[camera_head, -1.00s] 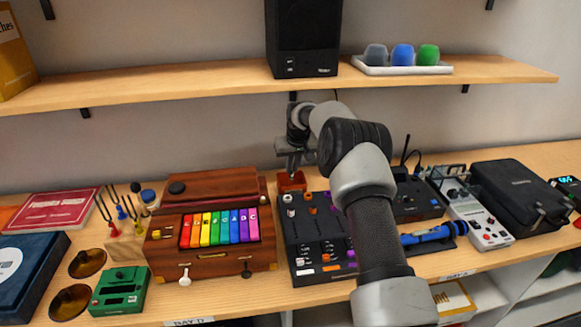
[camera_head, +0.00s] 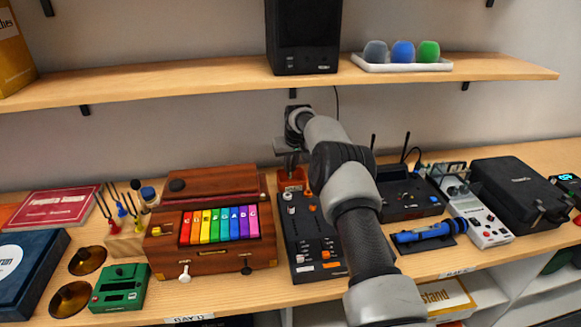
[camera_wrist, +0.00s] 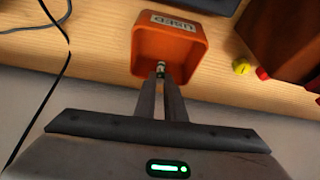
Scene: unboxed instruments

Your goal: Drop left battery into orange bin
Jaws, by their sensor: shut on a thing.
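The orange bin (camera_wrist: 188,25) is a small open box with a label on its far wall in the wrist view. In the head view the bin (camera_head: 291,186) stands at the back of the shelf, right of the wooden xylophone box. My gripper (camera_wrist: 161,75) is shut on a small battery (camera_wrist: 160,65), whose end shows between the fingertips. The fingertips overlap the bin's near opening in the wrist view; their height above its floor is hard to tell. In the head view my gripper (camera_head: 291,170) is over the bin, and the battery cannot be made out.
The wooden box with coloured keys (camera_head: 207,261) stands left of the bin. A black mixer-like panel (camera_head: 321,274) lies in front. A black cable (camera_wrist: 62,65) runs along the left in the wrist view. The upper shelf (camera_head: 180,85) hangs above.

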